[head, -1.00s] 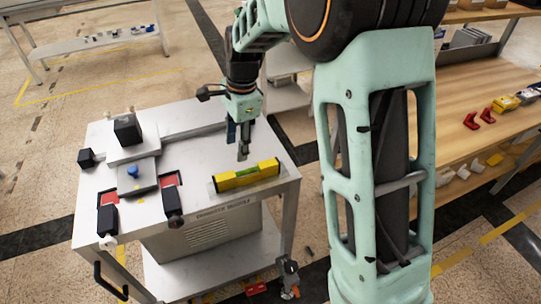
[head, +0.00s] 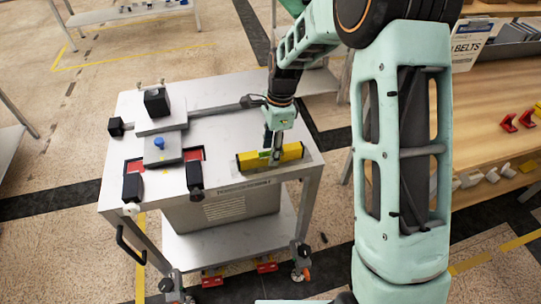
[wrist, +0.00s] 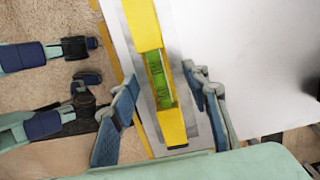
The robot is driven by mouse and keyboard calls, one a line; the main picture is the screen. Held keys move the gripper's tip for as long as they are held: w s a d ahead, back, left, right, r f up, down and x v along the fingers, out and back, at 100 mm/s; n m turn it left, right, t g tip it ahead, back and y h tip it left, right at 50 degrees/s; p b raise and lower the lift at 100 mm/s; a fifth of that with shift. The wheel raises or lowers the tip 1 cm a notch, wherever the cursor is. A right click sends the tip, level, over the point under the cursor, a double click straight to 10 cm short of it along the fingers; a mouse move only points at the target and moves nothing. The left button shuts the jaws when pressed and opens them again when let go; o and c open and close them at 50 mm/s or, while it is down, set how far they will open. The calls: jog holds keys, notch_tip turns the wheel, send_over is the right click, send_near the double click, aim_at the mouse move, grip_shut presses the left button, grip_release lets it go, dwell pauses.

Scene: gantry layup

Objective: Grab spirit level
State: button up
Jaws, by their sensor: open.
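The yellow spirit level (head: 293,152) with a green vial lies flat on a grey patch near the front right edge of the white cart top. In the wrist view the level (wrist: 144,24) runs from the top down between the fingers. My gripper (head: 273,152) is down at the level's middle and hides part of it. In the wrist view my gripper (wrist: 163,82) is open, with one blue-padded finger on each side of the level near its vial. Gaps show between the fingers and the level's sides.
A grey fixture with a blue knob (head: 159,143) and black clamps (head: 195,177) stands on the cart's left half. A wooden bench (head: 485,110) with red brackets stands to the right.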

jog(key=shift+a+f, duration=0.1)
jog(key=shift+f, duration=0.5)
grip_shut()
jog(key=shift+r, duration=0.1)
